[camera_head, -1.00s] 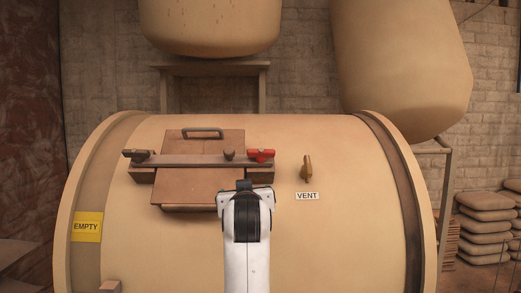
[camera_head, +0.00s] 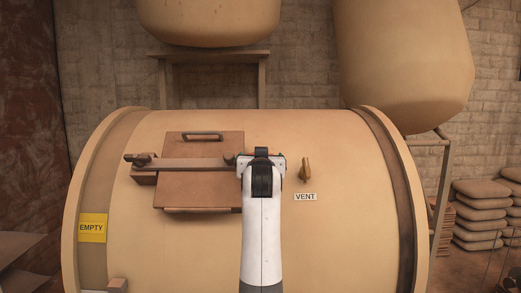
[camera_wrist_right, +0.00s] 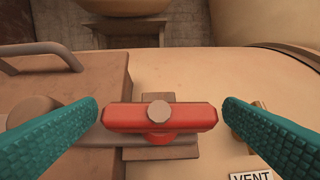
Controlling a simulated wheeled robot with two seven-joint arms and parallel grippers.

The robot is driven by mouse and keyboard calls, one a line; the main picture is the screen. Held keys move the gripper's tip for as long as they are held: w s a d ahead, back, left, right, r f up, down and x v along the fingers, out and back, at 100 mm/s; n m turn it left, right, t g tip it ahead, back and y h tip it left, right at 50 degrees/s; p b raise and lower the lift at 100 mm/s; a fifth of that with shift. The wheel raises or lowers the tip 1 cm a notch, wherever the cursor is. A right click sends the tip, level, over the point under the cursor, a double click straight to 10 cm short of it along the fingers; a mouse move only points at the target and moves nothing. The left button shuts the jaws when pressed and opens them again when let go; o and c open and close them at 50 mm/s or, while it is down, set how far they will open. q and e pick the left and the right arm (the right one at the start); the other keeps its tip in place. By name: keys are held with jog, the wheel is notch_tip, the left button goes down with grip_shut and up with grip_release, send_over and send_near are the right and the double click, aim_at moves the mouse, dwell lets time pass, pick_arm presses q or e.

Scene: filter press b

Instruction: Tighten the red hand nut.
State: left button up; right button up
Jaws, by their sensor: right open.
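The red hand nut (camera_wrist_right: 185,117) shows in the right wrist view as a wide red bar with a pale stud end in its middle, sitting on the clamp bar. The teal fingers of my right gripper (camera_wrist_right: 160,110) stand open on either side of it, with a gap at each end of the nut. In the head view my right gripper (camera_head: 262,157) is over the right end of the clamp bar (camera_head: 195,163) and hides the nut almost entirely. My left gripper is not in view.
The clamp bar crosses a brown hatch cover (camera_head: 190,192) with a handle (camera_head: 202,136) on the big tan drum (camera_head: 340,230). A brass vent valve (camera_head: 305,169) stands close to the right of my gripper, above a VENT label (camera_head: 305,197).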

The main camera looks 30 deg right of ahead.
jog(key=shift+w+d, duration=0.2)
jog(key=shift+w, duration=0.15)
jog(key=c, duration=1)
